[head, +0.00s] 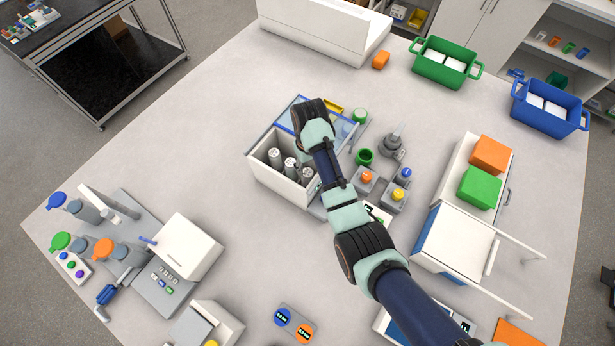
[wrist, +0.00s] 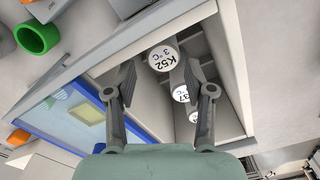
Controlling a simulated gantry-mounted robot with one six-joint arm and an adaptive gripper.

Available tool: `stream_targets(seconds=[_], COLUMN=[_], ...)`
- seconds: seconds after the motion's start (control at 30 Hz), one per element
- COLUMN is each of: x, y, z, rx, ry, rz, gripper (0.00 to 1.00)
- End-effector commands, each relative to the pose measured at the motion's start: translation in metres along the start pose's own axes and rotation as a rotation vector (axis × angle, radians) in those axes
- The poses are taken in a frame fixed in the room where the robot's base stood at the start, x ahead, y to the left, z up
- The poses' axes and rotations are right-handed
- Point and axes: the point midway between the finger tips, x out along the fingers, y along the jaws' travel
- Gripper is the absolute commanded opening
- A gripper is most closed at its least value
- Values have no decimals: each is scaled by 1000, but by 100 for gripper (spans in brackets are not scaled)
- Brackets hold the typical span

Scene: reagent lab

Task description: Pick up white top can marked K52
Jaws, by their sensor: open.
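In the wrist view the can marked K52 (wrist: 161,57) shows its round white top, with "3°C" under the name. It stands in a compartment of an open white box (wrist: 233,75). My gripper (wrist: 159,72) is open and empty, its two fingers above the box on either side of the K52 can's near edge. Two more white-topped cans, one partly reading "37" (wrist: 180,93) and one smaller in view (wrist: 194,117), stand in line beyond it. In the head view the box (head: 272,181) holds the cans, but their labels are too small to read.
A blue-edged clear lid (head: 290,113) stands open at the box's far side.

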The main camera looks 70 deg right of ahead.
Motion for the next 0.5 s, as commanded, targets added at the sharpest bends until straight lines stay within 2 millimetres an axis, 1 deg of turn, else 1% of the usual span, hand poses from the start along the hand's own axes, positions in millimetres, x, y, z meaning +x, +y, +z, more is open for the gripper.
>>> stream_targets(seconds=[0.03,0.1,0.27,0.3,0.37,0.5], x=[8,15,19,22,32,58], y=[0,0,-1,-1,-2,-4], z=[0,0,0,0,1,2], rx=[0,0,0,-1,-1,0], ry=[-1,-1,1,0,-2,-1], rz=[0,0,0,0,0,0], gripper=[54,54,54,54,54,54])
